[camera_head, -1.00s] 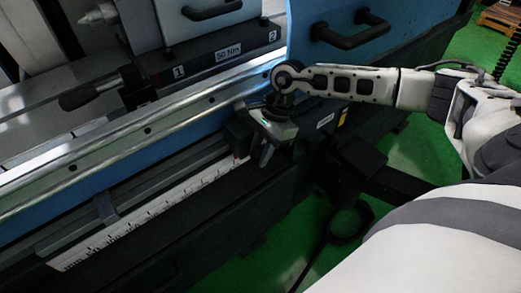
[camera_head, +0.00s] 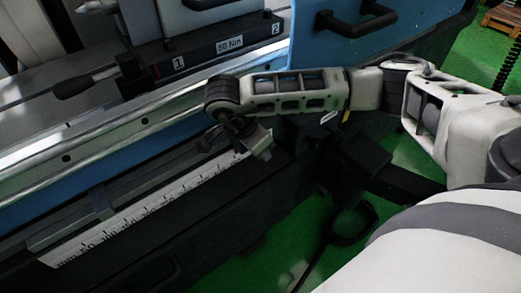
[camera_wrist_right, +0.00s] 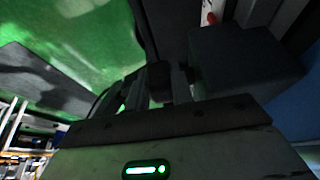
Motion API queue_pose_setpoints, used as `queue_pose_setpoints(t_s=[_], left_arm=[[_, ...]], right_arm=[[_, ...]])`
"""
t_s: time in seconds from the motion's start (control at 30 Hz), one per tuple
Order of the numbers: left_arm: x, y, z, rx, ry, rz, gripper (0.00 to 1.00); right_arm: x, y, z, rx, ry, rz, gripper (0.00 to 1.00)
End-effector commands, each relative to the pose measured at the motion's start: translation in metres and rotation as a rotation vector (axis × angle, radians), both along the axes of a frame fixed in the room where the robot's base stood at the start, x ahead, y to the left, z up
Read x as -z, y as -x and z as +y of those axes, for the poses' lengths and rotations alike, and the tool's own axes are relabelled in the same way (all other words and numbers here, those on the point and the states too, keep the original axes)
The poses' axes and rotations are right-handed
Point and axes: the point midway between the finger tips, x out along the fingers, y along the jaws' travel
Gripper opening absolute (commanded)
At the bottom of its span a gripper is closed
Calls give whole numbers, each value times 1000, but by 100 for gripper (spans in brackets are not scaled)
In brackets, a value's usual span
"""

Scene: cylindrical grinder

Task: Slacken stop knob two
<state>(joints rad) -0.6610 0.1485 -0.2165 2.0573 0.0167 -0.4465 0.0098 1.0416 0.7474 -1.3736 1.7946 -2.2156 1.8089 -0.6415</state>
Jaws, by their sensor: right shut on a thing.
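My right gripper (camera_head: 262,150) is low in front of the machine, beside the right end of the white scale (camera_head: 150,210). In the right wrist view its fingers (camera_wrist_right: 158,88) are shut on a small dark knob (camera_wrist_right: 159,76). A large dark stop block (camera_wrist_right: 245,60) stands just right of the fingers in that view. In the head view my wrist and gripper hide the knob and most of this block. My left gripper is not in view.
A plate (camera_head: 215,48) marked 1, 50 Nm and 2 is above the bright rail (camera_head: 130,128). A lever (camera_head: 85,83) juts out at its left. A dark bracket (camera_head: 365,155) stands close right of my gripper.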

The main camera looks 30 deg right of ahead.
Motion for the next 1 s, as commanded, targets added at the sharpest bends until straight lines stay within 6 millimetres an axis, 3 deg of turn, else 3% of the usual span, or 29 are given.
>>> queue_pose_setpoints(t_s=[0.17, 0.6, 1.0], left_arm=[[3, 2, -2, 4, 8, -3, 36], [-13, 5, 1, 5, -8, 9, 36], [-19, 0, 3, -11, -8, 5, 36]], right_arm=[[1, -2, 4, -5, 170, -20, 0], [0, -2, 5, -4, 558, -51, 0], [6, -1, 5, -2, 748, -64, 0]])
